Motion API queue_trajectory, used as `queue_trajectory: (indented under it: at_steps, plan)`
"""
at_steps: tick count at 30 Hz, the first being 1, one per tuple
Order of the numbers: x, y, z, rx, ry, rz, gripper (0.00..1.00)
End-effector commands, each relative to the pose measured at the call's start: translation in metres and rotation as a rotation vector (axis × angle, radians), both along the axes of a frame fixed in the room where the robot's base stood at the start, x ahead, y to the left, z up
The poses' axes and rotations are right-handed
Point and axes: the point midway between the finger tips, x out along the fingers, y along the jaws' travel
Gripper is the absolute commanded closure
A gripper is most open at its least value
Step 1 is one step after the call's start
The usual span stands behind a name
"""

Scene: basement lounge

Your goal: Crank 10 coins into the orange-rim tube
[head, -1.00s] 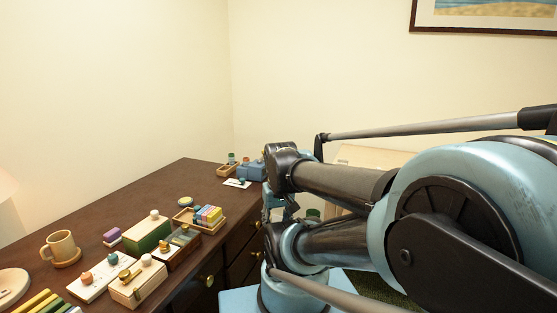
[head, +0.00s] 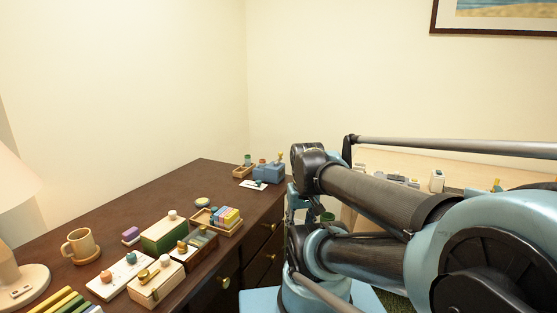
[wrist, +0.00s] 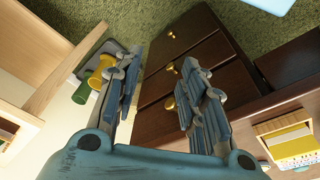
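A blue box (head: 268,174) with a yellow-topped lever stands at the far end of the brown desk; it may be the coin crank. Beside it is a small wooden tray (head: 243,171) with small coloured pieces, too small to tell whether one is an orange-rim tube. A white card (head: 254,184) lies in front. My gripper (wrist: 163,88) is open and empty in the wrist view, its fingers spread in front of the desk drawers. In the head view my arm mostly hides it. No coins can be made out.
The desk (head: 190,190) holds a mug (head: 80,246), a lamp (head: 18,270), a green box (head: 164,234) and a tray of coloured blocks (head: 222,220). Gold-knobbed drawers (wrist: 185,70) face my gripper. A pale surface (head: 470,180) with small items lies behind my arm.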

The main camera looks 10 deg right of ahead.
Motion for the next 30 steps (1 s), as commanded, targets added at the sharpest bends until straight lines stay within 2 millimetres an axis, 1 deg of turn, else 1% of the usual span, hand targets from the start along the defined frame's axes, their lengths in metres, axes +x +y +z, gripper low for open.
queue_trajectory:
  at_steps: [2, 4, 11, 15, 17, 21, 26, 30]
  plan:
    - [0.002, 0.000, 0.008, -0.005, 0.002, 0.027, 0.62]
    - [0.013, 0.000, 0.022, -0.014, 0.008, 0.073, 0.62]
    - [0.062, 0.000, 0.085, -0.055, 0.036, 0.312, 0.62]
    - [0.097, 0.000, 0.121, -0.078, 0.052, 0.465, 0.62]
    - [0.111, -0.001, 0.135, -0.087, 0.060, 0.530, 0.62]
    - [0.149, -0.002, 0.166, -0.106, 0.075, 0.682, 0.62]
    - [0.193, -0.003, 0.197, -0.124, 0.094, 0.857, 0.62]
    - [0.232, -0.004, 0.221, -0.137, 0.107, 1.011, 0.62]
